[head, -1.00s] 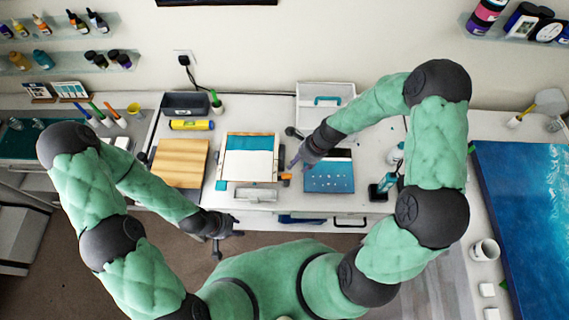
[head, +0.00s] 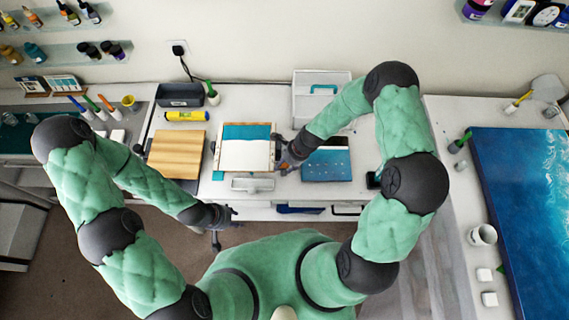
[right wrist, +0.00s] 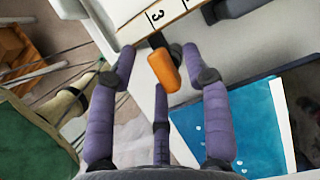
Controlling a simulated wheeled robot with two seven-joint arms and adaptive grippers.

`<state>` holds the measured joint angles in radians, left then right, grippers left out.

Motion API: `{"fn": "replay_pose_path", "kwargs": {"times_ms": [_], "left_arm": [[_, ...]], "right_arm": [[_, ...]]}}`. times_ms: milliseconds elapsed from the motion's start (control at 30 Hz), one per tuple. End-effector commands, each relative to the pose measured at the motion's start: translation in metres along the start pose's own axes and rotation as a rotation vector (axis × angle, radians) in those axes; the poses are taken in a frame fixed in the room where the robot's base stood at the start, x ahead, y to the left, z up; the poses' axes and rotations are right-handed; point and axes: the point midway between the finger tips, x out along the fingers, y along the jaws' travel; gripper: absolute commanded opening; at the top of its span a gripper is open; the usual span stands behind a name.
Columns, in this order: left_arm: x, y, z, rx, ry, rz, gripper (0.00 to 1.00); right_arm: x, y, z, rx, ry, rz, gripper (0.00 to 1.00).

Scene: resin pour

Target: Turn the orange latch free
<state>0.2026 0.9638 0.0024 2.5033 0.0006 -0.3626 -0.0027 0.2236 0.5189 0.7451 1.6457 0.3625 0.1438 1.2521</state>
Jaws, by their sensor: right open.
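The orange latch (right wrist: 163,70) shows in the right wrist view as a short rounded bar on a dark mount, beside a white edge marked "3". My right gripper (right wrist: 160,52) is open, with its purple fingers on both sides of the latch and a gap to it. In the head view my right gripper (head: 288,161) is at the right edge of a frame with a teal and white panel (head: 247,154). My left gripper (head: 228,213) hangs empty in front of the bench; its finger opening is too small to judge.
A blue panel (head: 327,166) lies right of the frame, close to my right gripper. A wooden board (head: 176,154) lies to the left. A grey bin (head: 180,96) and a white box (head: 320,112) stand behind. A large blue piece (head: 520,200) lies far right.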

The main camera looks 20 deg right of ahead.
Motion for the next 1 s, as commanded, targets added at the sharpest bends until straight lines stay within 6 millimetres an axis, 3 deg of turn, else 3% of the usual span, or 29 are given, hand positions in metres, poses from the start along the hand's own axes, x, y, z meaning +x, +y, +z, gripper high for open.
{"fn": "replay_pose_path", "kwargs": {"times_ms": [133, 300, 667, 1000], "left_arm": [[0.000, 0.000, 0.000, 0.000, 0.000, 0.000, 0.40], [0.000, 0.000, 0.000, 0.000, 0.000, 0.000, 0.40], [-0.002, 0.001, 0.000, 0.000, 0.000, 0.000, 0.40], [-0.011, 0.004, 0.000, 0.000, 0.000, 0.000, 0.40]], "right_arm": [[0.000, 0.000, 0.000, 0.000, 0.000, 0.000, 0.46], [0.000, 0.000, 0.000, 0.000, 0.000, 0.000, 0.00], [-0.001, 0.000, 0.000, -0.025, 0.000, 0.011, 0.00], [-0.001, -0.001, 0.000, -0.211, 0.000, 0.087, 0.00]]}}
